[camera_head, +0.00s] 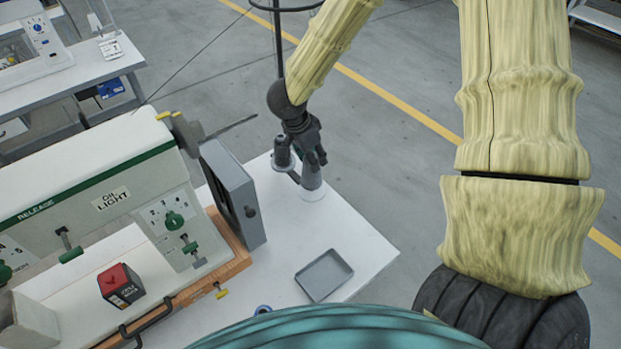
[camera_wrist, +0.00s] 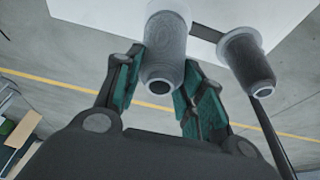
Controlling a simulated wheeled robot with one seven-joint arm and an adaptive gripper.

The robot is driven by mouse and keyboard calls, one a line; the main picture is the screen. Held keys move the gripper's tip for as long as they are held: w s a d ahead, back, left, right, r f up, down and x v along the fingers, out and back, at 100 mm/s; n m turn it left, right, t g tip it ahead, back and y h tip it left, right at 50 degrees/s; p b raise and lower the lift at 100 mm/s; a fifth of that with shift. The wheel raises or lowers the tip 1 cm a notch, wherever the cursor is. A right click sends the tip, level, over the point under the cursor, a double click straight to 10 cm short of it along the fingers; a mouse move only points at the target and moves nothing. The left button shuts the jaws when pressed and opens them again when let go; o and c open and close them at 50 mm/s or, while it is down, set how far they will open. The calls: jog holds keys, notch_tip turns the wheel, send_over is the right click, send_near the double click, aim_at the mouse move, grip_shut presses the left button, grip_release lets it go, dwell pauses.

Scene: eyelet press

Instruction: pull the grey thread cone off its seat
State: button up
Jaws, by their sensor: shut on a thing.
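A grey thread cone (camera_head: 311,178) stands upright at the far corner of the white table, on a pale round seat (camera_head: 313,194). My gripper (camera_head: 312,156) reaches down over it from above. In the wrist view the grey thread cone (camera_wrist: 163,62) lies between the green pads of my gripper (camera_wrist: 165,66), narrow end toward the camera. The pads are shut on its sides. The pale seat (camera_wrist: 168,8) shows at its wide end, and I cannot tell whether there is a gap between them.
A second, darker grey cone (camera_head: 283,153) stands close on the left; it also shows right of the held one in the wrist view (camera_wrist: 247,62). A thin dark pole (camera_wrist: 272,135) runs near it. A grey press housing (camera_head: 232,190) stands left, and a shallow grey tray (camera_head: 324,275) lies in front.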

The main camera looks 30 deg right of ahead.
notch_tip(320, 180, up, 6)
jog(key=p, duration=0.7)
jog(key=shift+r, duration=0.15)
dwell(1.2)
